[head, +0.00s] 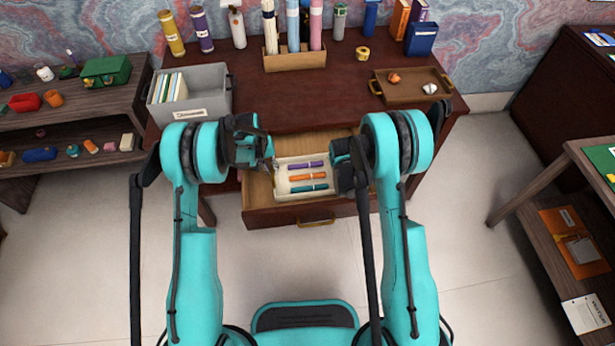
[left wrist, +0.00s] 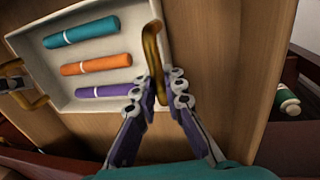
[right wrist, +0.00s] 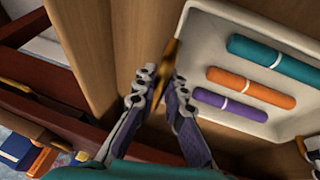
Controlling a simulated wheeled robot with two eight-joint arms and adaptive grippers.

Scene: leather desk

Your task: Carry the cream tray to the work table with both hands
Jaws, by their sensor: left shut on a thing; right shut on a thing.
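The cream tray (head: 301,195) lies in the open desk drawer (head: 258,207). It holds a purple, an orange and a teal tube, and it shows in the left wrist view (left wrist: 92,50) and right wrist view (right wrist: 205,40). My left gripper (head: 268,163) is shut on the brass handle (left wrist: 152,45) at one end of the tray. My right gripper (head: 340,166) is shut on the opposite handle (right wrist: 170,55). The arms hide parts of the tray's ends in the head view.
A wooden table (head: 550,170) with a green mat stands at the right edge. A shelf (head: 75,115) stands left. Open floor lies between.

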